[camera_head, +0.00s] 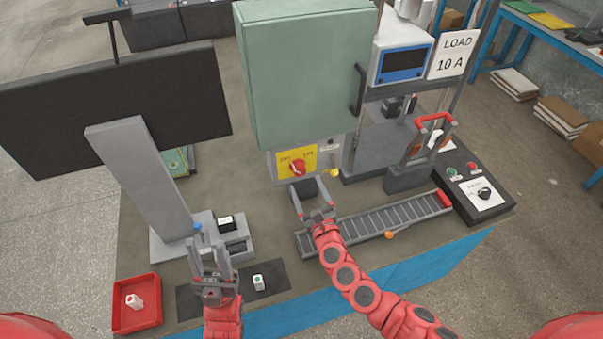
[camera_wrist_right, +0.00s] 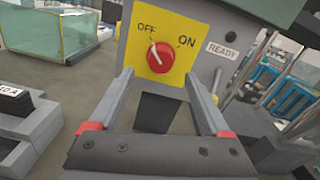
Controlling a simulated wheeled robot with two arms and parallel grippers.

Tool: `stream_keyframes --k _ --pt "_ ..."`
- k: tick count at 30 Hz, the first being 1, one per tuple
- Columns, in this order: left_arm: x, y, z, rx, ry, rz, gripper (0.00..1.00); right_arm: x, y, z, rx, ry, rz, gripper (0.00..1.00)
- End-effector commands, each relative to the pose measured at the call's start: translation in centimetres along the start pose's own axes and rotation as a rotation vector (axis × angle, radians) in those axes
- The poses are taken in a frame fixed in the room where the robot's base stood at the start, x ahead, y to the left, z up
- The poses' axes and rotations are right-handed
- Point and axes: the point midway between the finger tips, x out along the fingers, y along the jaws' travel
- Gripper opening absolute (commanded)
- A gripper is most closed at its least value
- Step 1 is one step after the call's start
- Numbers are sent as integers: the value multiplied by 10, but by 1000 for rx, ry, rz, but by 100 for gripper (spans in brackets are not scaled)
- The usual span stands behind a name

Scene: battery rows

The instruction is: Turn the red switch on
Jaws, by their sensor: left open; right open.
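The red switch (camera_head: 298,167) is a round knob on a yellow plate (camera_head: 284,161) at the lower front of the green cabinet. In the right wrist view the knob (camera_wrist_right: 160,57) has a white pointer line tilted up and left, toward OFF; ON is printed at its upper right. My right gripper (camera_head: 309,191) is open, just in front of and below the knob. Its fingers (camera_wrist_right: 166,95) reach toward the plate on either side of the knob, with nothing between them. My left gripper (camera_head: 209,256) is open and empty at the front left, above a dark mat.
The green cabinet (camera_head: 305,75) stands above the switch. A slotted rail (camera_head: 375,226) lies right of my right gripper, before a black control box (camera_head: 474,187). A red tray (camera_head: 137,304) holds a small white block. A monitor (camera_head: 115,95) stands at left.

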Motion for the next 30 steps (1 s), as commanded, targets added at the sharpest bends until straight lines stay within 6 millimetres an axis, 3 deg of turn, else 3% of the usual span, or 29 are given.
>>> stream_keyframes --k 3,9,22,23,30 --pt "-3 0 0 0 0 0 47 22 -2 0 2 -3 -7 82" --pt "-9 0 2 0 0 0 47 46 -2 0 1 -3 -6 82" --pt "-10 0 2 0 0 0 47 54 -1 0 1 -1 -1 82" --pt "-10 0 2 0 0 0 47 54 -1 0 1 0 -1 80" --pt "-10 0 2 0 0 0 47 54 -1 0 1 0 -1 36"
